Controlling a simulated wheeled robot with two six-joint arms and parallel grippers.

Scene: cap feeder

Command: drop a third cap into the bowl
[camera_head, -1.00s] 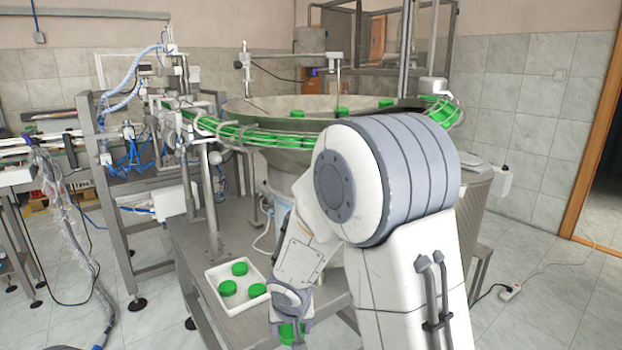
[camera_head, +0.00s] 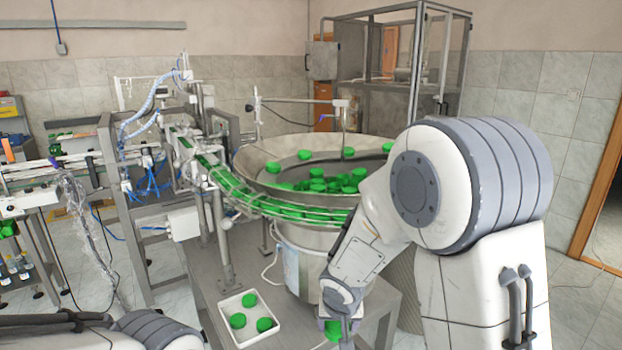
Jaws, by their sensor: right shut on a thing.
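The feeder bowl (camera_head: 262,148) is a wide metal dish on a stand, with several green caps (camera_head: 330,183) inside and a few on its rim. A white tray (camera_head: 231,301) on the metal table holds three green caps (camera_head: 250,300). My right gripper (camera_head: 335,331) is low in the picture, right of the tray and below the bowl's rim. It is shut on a green cap (camera_head: 332,328), mostly hidden by the gripper and cut close to the lower edge. My left arm shows at the bottom left, but its gripper is out of view.
A green-lined chute (camera_head: 230,187) curves from the bowl toward the conveyor machinery at left. A thin post with a rod (camera_head: 290,99) reaches over the bowl.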

